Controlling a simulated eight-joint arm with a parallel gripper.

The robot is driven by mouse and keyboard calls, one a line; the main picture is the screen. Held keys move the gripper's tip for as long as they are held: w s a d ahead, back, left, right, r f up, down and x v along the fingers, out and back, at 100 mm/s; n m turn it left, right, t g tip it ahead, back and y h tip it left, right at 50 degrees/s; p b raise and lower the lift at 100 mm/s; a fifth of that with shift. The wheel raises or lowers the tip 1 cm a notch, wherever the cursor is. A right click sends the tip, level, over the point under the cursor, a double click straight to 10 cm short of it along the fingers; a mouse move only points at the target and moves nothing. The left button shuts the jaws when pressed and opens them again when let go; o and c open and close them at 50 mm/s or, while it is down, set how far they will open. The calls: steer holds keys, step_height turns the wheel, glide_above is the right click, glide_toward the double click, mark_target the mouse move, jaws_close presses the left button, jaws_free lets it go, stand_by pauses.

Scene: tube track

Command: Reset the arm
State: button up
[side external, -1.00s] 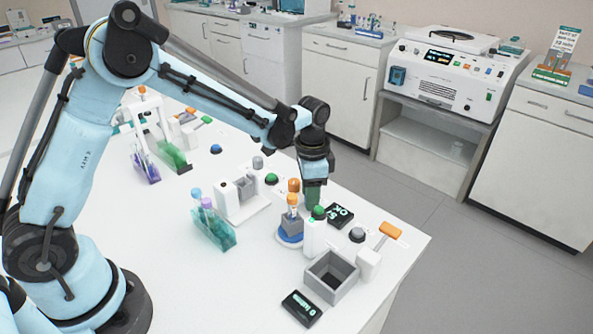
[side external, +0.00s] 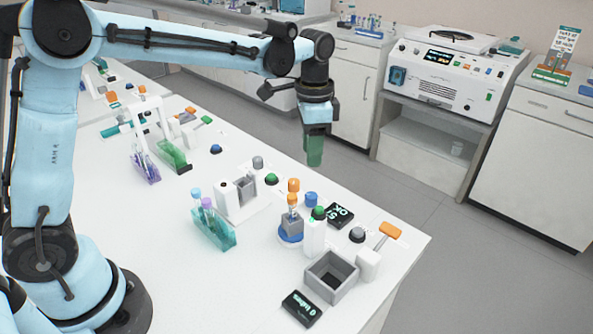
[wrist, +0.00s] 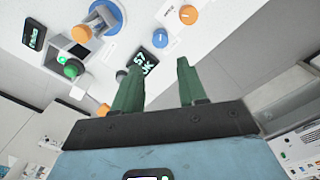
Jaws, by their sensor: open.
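My gripper (side external: 314,150) hangs in the air, pointing down, above the right-hand edge of the white table (side external: 120,240). In the wrist view its two green fingers (wrist: 158,85) are apart with nothing between them. Below it on the table stand a tube with an orange cap in a grey holder on a blue round base (side external: 291,232), a blue cap (side external: 311,199) and a small black display (side external: 340,215). The gripper is clear of all of them.
A grey open box (side external: 331,277) and a white block with an orange handle (side external: 369,262) stand at the near right. A teal rack with capped tubes (side external: 213,229) and a green rack (side external: 173,155) stand further left. Cabinets and a white machine (side external: 445,80) stand behind.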

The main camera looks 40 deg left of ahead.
steer(key=s+a+n+t, duration=0.2)
steer(key=s+n+t, duration=0.1)
steer(key=s, duration=0.5)
steer(key=s+a+r+n+t, duration=0.1)
steer(key=s+a+n+t, duration=0.2)
steer(key=s, duration=0.5)
steer(key=shift+n+t, duration=0.6)
steer(key=shift+n, duration=0.2)
